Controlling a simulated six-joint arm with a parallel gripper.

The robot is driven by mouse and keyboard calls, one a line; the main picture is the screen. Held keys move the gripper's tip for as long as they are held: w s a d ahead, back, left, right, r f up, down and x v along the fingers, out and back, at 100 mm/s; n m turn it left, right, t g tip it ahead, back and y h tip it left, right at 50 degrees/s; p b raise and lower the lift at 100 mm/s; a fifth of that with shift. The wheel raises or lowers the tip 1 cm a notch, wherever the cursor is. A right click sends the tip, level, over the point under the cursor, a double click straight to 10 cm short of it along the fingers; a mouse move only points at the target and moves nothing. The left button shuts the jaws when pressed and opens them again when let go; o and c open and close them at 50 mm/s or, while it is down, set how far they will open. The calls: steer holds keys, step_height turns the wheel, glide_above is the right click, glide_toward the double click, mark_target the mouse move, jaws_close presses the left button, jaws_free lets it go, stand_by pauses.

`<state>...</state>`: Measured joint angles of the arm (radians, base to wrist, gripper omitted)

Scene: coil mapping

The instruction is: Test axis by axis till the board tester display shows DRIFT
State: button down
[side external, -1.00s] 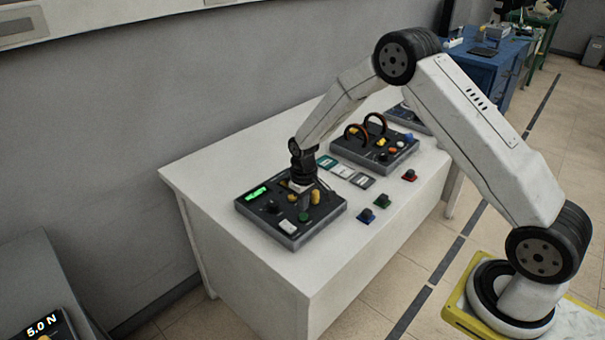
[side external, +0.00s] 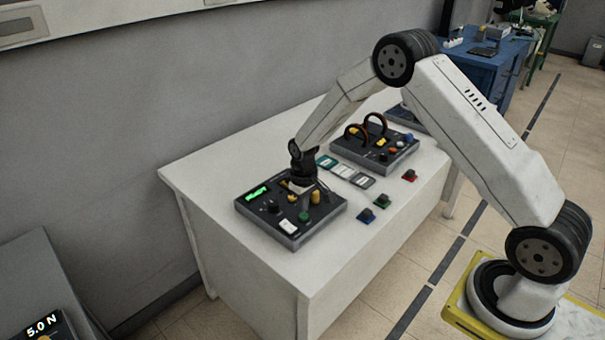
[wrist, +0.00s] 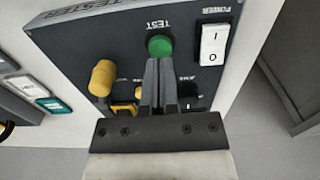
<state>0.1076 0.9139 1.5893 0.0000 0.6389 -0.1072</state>
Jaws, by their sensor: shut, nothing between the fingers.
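The board tester (side external: 268,228) is a dark box at the near left of the white table. Its display (side external: 257,192) is lit green, but its text is too small to read. The green TEST button (wrist: 160,46) sits near the tester's edge; it also shows in the side view (side external: 304,216). My gripper (wrist: 159,66) is shut and empty, its fingertips over the panel close to the button; I cannot tell whether they touch it. A yellow knob (wrist: 102,77) stands beside the fingers. The white power rocker (wrist: 213,45) is on the button's other side. A black knob (side external: 273,207) is near the display.
A second dark panel (side external: 372,160) with two upright brown rings stands farther back. Several flat cards (side external: 343,172) lie between the boxes.

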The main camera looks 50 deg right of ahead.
steer(key=shift+f, duration=1.05)
stand_by(0.5)
steer(key=shift+r, duration=3.2)
steer(key=shift+r, duration=0.1)
steer(key=shift+s+a+r, duration=0.2)
steer(key=shift+s+r, duration=0.25)
steer(key=s+a+r+t, duration=0.1)
steer(key=s+r, duration=0.3)
steer(key=s, duration=0.6)
steer(key=s+a+r+t, duration=0.1)
steer(key=s+a+r, duration=0.3)
steer(key=s, duration=0.6)
steer(key=shift+s+r+t, duration=0.15)
steer(key=shift+r+t, duration=0.05)
steer(key=shift+t, duration=0.1)
